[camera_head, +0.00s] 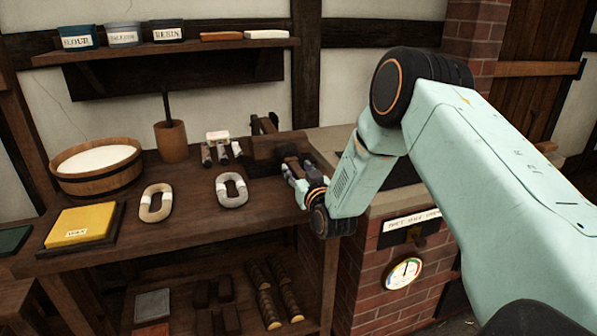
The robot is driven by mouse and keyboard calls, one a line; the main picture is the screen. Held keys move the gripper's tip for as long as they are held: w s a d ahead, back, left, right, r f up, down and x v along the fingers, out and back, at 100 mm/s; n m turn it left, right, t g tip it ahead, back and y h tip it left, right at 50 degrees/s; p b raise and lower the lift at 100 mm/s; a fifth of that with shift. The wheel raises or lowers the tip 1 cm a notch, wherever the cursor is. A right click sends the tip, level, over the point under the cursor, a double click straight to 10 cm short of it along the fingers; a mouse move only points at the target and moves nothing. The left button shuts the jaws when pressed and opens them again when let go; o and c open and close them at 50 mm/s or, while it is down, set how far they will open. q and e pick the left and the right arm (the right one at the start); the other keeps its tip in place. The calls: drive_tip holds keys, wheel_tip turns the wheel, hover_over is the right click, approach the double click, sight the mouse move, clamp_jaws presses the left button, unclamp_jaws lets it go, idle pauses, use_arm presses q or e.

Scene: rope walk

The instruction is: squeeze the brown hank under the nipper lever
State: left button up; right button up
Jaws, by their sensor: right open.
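The nipper (277,147), a dark wooden block device with upright parts at its back, stands at the right end of the bench. My right gripper (291,172) is open at the front of the nipper, close to its dark lower parts. The lever cannot be made out clearly from the dark wood. I cannot pick out a brown hank; small dark brown shapes at the nipper are partly hidden by my gripper. A pale grey hank (231,189) and a cream hank (155,202) lie on the bench to the left. My left gripper is not in view.
On the bench (190,222) are a wooden tub (97,180) of white stuff, a brown pot (171,142), several small bottles (222,150) and a yellow block (82,225). A brick stove (398,290) with a dial stands right. Bare bench lies in front of the hanks.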

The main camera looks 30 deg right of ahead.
drive_tip(key=shift+c, duration=0.4)
clamp_jaws()
